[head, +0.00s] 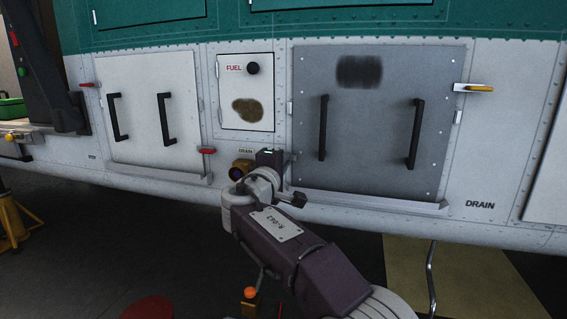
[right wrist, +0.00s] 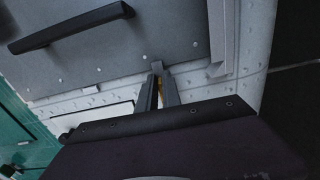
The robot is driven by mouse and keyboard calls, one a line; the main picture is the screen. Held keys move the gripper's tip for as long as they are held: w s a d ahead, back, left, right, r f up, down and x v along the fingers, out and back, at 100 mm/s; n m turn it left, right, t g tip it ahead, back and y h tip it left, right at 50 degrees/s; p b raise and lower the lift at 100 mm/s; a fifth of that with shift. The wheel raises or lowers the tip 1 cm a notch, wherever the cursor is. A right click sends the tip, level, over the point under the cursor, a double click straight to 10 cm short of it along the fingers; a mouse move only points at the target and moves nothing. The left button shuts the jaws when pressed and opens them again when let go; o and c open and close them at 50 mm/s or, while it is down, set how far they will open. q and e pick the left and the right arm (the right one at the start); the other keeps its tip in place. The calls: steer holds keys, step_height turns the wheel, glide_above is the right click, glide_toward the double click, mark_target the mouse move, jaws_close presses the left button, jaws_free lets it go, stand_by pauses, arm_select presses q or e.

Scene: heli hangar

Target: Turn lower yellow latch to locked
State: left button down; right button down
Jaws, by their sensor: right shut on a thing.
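My right gripper (head: 270,158) is at the lower left corner of the grey access panel (head: 365,120). In the right wrist view its two dark fingers (right wrist: 160,88) are together at the panel's edge, shut on the lower yellow latch. Only a small yellowish sliver of this latch (right wrist: 160,84) shows between the fingers. The gripper hides it in the head view, so its angle cannot be told. The upper yellow latch (head: 480,88) is at the panel's upper right and lies about level. I do not see my left gripper.
A white panel (head: 150,110) to the left has an upper red latch (head: 87,85) and a lower red latch (head: 207,151). A small fuel door (head: 246,90) is above my gripper. Black handles (head: 415,133) stick out from the grey panel. A yellow stand (head: 15,220) is at the far left.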

steer(key=c, duration=1.5)
jaws_free()
steer(key=v, duration=0.9)
